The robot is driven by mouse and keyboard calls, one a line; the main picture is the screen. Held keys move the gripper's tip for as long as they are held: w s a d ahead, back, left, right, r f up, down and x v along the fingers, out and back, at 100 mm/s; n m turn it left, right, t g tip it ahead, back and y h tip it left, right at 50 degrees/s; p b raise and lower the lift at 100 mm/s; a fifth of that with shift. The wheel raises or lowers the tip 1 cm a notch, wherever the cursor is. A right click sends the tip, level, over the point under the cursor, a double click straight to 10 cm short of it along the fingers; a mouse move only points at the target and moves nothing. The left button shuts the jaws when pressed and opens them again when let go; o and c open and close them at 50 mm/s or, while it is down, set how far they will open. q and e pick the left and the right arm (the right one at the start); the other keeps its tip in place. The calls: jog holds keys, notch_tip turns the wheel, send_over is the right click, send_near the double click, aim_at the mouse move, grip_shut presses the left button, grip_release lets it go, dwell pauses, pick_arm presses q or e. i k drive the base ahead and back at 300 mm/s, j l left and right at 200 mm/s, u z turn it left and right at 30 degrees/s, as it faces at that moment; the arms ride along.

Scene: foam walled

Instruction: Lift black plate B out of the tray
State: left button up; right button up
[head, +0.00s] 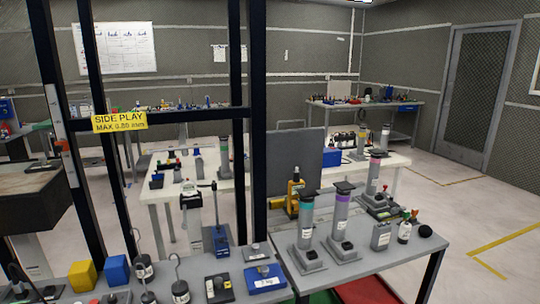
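Neither of my grippers shows in the head view. I cannot make out a tray or a plate marked B. A small black flat block (218,288) with a pale label lies on the near bench, but I cannot tell whether it is black plate B. A blue flat block (264,278) lies to its right.
A black upright frame (247,165) with a yellow "SIDE PLAY" sign (120,122) stands close in front. The near grey bench (375,262) holds column stands (307,225), hooked weights and a yellow block (82,276). A white table (397,160) stands behind. Floor is clear at right.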

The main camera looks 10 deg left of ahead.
aim_at(43, 166)
jog(key=u, duration=1.8)
jog(key=j+z, duration=0.2)
jog(key=z, duration=0.15)
jog(key=j+z, duration=0.15)
jog(key=z, duration=0.25)
jog(key=j+z, duration=0.2)
jog(key=z, duration=0.15)
jog(key=k+j+z, duration=0.1)
jog(key=j+z, duration=0.15)
jog(key=j, duration=0.2)
jog(key=k+j+z, duration=0.1)
jog(key=j+z, duration=0.15)
jog(key=j, duration=0.25)
jog(key=k+j, duration=0.1)
jog(key=j, duration=0.2)
jog(key=k+j, duration=0.15)
jog(key=j, duration=0.15)
jog(key=k+j+z, duration=0.1)
jog(key=j, duration=0.2)
